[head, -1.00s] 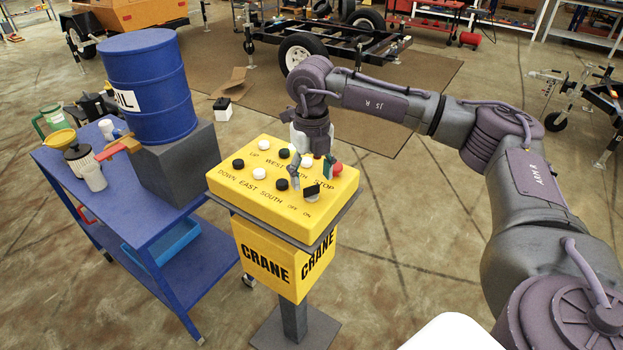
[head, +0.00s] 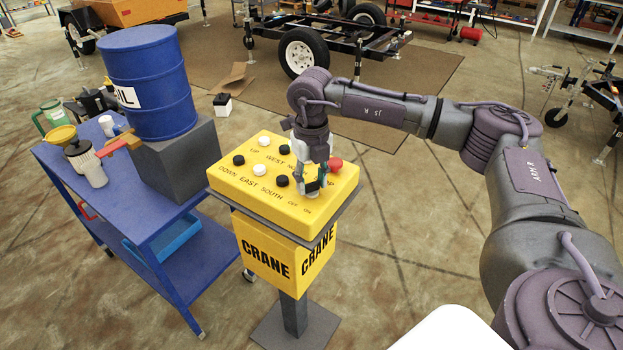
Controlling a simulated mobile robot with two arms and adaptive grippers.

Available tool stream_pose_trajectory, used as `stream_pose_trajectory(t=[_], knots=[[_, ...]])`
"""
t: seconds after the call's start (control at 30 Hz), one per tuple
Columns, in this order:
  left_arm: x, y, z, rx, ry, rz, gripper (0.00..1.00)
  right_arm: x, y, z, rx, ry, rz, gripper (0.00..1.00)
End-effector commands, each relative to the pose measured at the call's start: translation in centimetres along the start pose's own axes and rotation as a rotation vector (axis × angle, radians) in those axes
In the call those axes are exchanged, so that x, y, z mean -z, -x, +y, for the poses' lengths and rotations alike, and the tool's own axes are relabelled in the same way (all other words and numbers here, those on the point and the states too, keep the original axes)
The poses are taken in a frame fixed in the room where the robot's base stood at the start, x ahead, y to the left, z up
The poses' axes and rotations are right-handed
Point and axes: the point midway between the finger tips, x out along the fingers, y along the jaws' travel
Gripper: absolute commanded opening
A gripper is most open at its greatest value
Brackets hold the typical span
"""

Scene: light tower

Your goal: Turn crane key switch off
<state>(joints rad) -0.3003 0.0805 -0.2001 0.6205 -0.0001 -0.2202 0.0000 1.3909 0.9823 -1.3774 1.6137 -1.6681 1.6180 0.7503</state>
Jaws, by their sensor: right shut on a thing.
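The yellow crane control box (head: 235,188) stands on a grey post, with its buttons and labels facing up. The key switch (head: 312,188) is at the near right of its top, by the OFF and ON labels. My right gripper (head: 314,181) points down over it and is shut on its dark handle. The fingers partly cover the switch, so its exact angle is hard to tell. My left gripper is not in view.
A red stop button (head: 335,164) sits just right of my right gripper. Black and white push buttons (head: 282,181) are to its left. A blue cart (head: 130,225) with a blue oil barrel (head: 150,85) stands left of the box.

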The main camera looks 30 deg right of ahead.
Motion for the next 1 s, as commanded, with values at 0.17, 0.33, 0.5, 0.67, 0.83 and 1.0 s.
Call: stream_pose_trajectory(t=[0.17,0.33,0.5,0.67,0.83,1.0], knots=[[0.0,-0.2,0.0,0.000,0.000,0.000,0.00,0.0,0.0,0.0,0.000,0.022,0.000,0.07],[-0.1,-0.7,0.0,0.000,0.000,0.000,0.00,0.0,-0.1,0.0,0.000,0.093,0.000,0.07],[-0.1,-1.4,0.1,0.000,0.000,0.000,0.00,0.0,-0.2,0.0,0.000,0.216,0.000,0.07],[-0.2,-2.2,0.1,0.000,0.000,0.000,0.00,0.0,-0.2,0.0,0.000,0.364,-0.001,0.07],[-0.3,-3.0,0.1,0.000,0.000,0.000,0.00,0.0,-0.2,0.0,0.001,0.526,-0.001,0.07],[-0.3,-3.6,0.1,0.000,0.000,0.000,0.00,0.0,-0.1,0.1,0.001,0.683,-0.002,0.07]])
